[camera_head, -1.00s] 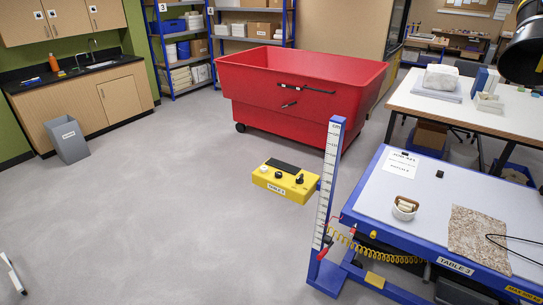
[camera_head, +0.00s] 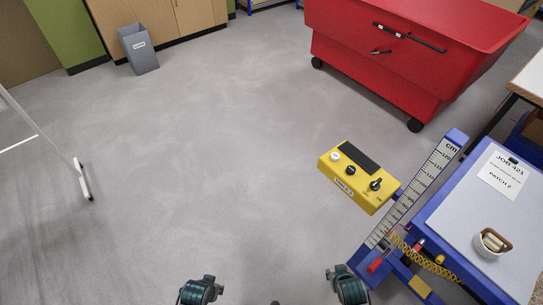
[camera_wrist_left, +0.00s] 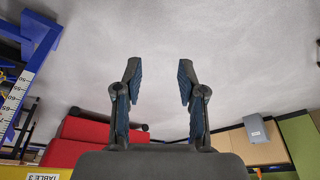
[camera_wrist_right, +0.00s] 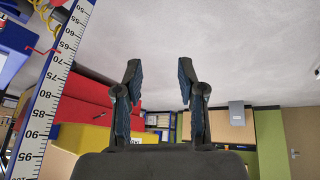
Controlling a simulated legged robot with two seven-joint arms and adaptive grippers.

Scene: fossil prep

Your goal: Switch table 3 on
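The yellow control box (camera_head: 346,184) is fixed beside a blue post with a centimetre scale (camera_head: 418,190), left of the blue-framed table (camera_head: 470,190). The box also shows in the right wrist view (camera_wrist_right: 90,138). My left gripper (camera_wrist_left: 159,84) and right gripper (camera_wrist_right: 159,84) are open and empty. In the head view both are at the bottom edge, apart from the box.
A red wheeled bin (camera_head: 400,60) stands behind the box. A yellow coiled cord (camera_head: 425,260) hangs by the post. A bowl (camera_head: 490,243) and a job sheet (camera_head: 503,172) lie on the table. A white-framed stand (camera_head: 82,180) is at left. The floor between is clear.

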